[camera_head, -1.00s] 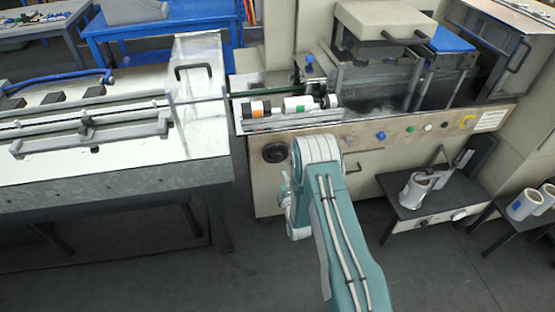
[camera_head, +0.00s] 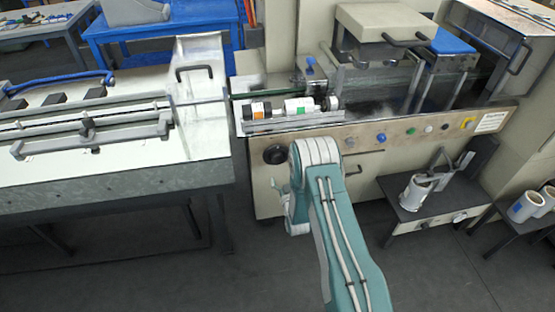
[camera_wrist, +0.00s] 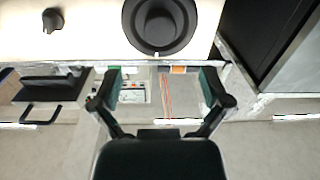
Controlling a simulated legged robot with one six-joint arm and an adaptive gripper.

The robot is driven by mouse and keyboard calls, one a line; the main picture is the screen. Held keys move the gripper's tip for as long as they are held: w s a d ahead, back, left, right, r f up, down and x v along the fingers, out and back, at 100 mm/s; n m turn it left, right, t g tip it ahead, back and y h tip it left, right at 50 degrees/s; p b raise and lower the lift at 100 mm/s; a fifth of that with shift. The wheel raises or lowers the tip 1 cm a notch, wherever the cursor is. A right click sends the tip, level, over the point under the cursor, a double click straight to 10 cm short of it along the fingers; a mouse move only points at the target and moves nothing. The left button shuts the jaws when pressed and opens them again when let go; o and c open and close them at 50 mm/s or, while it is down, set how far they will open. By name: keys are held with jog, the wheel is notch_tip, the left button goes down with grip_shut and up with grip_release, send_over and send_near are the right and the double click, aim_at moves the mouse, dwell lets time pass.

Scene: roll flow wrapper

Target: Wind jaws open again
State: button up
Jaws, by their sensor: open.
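A round black handwheel (camera_head: 276,153) sits on the cream front panel of the wrapper, left of the row of buttons. In the wrist view a large round black knob (camera_wrist: 160,22) shows at the top centre, beyond my fingertips and apart from them. My gripper (camera_wrist: 160,75) is open, with its two fingers spread and nothing held between them. In the head view my arm stands before the panel and mostly hides the gripper. I cannot tell which part of the machine is the jaws.
A tray (camera_head: 292,124) with small rolls lies above the panel. Buttons, among them a blue one (camera_head: 381,138), line the panel. A small stand (camera_head: 450,190) carries a white roll at right. A long white-topped bench (camera_head: 110,165) is at left. The floor in front is clear.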

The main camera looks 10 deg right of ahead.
aim_at(278, 160)
jog(key=w, duration=0.9)
jog(key=shift+w+a, duration=0.15)
jog(key=shift+w, duration=0.15)
jog(key=shift+r, duration=0.1)
jog(key=c, duration=1)
